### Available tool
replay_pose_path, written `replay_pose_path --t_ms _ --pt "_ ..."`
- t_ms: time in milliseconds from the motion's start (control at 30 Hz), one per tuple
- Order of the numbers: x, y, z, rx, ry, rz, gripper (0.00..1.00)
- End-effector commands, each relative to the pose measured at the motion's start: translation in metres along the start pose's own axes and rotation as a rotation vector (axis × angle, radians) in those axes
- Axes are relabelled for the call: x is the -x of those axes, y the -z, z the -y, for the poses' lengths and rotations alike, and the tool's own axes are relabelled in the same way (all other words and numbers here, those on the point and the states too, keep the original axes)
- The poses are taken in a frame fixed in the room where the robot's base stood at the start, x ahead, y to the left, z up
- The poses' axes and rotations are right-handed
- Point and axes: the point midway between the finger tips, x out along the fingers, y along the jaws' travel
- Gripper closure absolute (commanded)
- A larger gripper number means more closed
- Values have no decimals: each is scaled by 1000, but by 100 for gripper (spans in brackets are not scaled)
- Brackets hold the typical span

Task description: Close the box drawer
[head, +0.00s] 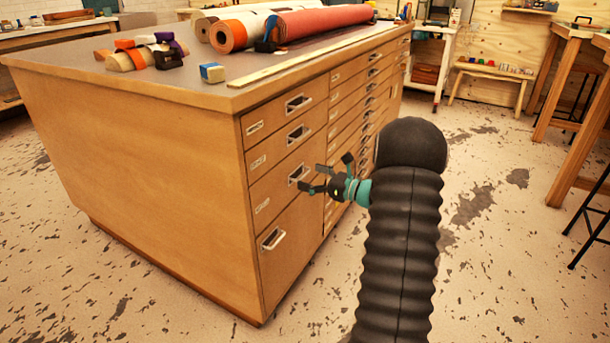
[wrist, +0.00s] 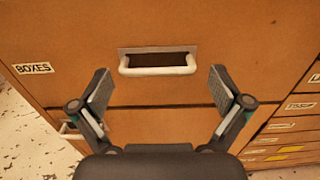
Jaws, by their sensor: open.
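The box drawer (wrist: 75,75), a wooden front labelled BOXES, fills much of the wrist view. Its pale handle (wrist: 157,70) is just beyond my fingertips, roughly centred between them. My gripper (wrist: 158,85) is open and empty, one finger on each side below the handle. In the head view, my gripper (head: 328,175) is in front of the wooden cabinet (head: 150,165), close to the third handle down (head: 298,174) in the left column. Its label is too small to read there. I cannot tell how far the box drawer stands out, or whether my gripper touches it.
A lower handle (head: 273,238) is on the bottom drawer. Narrow drawers (head: 360,100) line the right column. Rolls (head: 240,30) and small blocks (head: 145,52) lie on top. Speckled floor (head: 480,230) is open to the right, with a wooden table (head: 580,110) beyond.

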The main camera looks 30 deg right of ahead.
Motion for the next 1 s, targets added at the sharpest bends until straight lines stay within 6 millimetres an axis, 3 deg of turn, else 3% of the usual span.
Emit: replay_pose_path --t_ms 300,500,1000 --pt "64 0 2 0 7 0 0" --pt "90 0 2 0 7 0 0" --pt "98 0 2 1 5 0 0"
